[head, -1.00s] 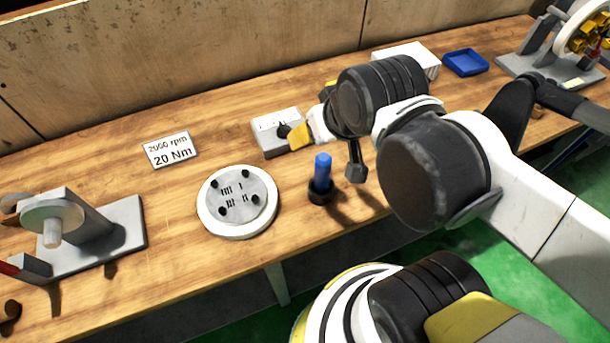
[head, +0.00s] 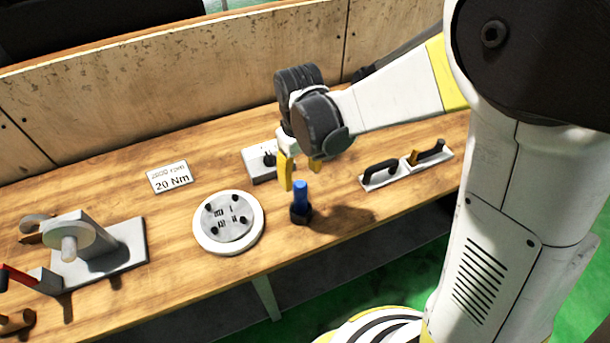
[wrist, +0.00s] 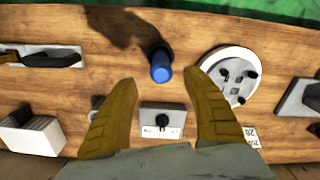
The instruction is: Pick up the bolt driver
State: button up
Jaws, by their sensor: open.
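The bolt driver, which I take to be the upright blue cylinder (head: 300,192), stands in a black base (head: 300,214) on the wooden bench. In the wrist view its blue top (wrist: 161,72) shows beyond and between my two fingertips. My gripper (head: 302,177) has yellow fingers, spread apart and empty. It hangs just behind and above the blue cylinder in the head view. In the wrist view the open fingers (wrist: 160,80) point toward the cylinder, with no contact visible.
A round white plate with black pegs (head: 229,222) stands close left of the driver. A grey box with a black knob (head: 260,161) is behind it. A tray with black and yellow handles (head: 407,167) lies right. A "20 Nm" sign (head: 170,177) and grey fixture (head: 105,250) stand left.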

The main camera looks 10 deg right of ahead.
aim_at(300, 183)
notch_tip(300, 183, down, 3)
jog(key=shift+w+a+f+b, duration=0.1)
jog(key=shift+f+b, duration=0.05)
jog(key=shift+b, duration=0.2)
notch_tip(300, 183, down, 6)
jog(key=shift+f+b, duration=0.1)
jog(key=shift+b, duration=0.9)
jog(key=c, duration=1.3)
